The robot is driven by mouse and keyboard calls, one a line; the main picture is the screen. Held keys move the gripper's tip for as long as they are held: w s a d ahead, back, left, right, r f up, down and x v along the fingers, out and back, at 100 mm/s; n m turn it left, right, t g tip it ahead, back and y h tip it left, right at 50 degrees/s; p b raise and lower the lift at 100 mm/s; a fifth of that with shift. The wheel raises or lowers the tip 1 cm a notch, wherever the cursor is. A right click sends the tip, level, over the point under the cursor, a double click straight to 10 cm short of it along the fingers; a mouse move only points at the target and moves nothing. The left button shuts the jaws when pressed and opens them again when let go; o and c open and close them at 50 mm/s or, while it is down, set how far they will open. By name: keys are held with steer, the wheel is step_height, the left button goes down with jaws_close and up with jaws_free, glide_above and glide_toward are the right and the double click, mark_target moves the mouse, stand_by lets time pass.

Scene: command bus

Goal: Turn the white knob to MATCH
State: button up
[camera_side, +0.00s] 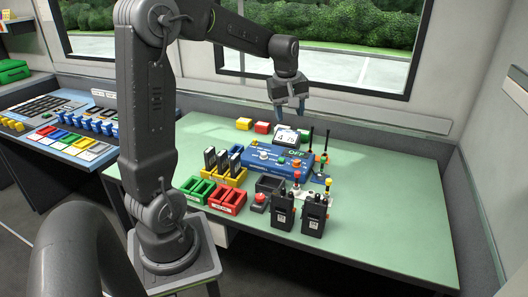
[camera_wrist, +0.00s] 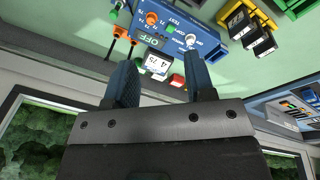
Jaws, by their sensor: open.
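The blue box (camera_side: 277,167) stands near the middle of the green table, with a dark display reading OFF (camera_side: 296,153). A white knob (camera_side: 264,155) sits on its top towards the left; it also shows in the wrist view (camera_wrist: 190,39), just beyond the right finger's tip. Small labels surround the knob, but I cannot read MATCH or tell where the knob points. My gripper (camera_side: 289,112) is open and empty, hanging above the back of the box with a gap below it. In the wrist view its two blue fingers (camera_wrist: 160,62) are wide apart.
A meter with numbers (camera_side: 286,137) stands behind the box, near red and yellow blocks (camera_side: 262,127). Antennas (camera_side: 326,140) rise at the right. Black radios (camera_side: 283,212), a red button and colored holders (camera_side: 228,200) stand in front. The table's right side is clear.

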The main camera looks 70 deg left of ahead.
steer(key=a+f+n+g, duration=0.1)
steer(key=a+f+n, duration=0.4)
steer(key=a, duration=0.5)
steer(key=n+h, duration=0.1)
steer(key=n, duration=0.3)
glide_toward(264, 153)
steer(key=shift+g, duration=0.3)
steer(key=f, duration=0.9)
steer(key=shift+w+a, duration=0.15)
steer(key=shift+w, duration=0.15)
steer(key=shift+c, duration=0.2)
jaws_close()
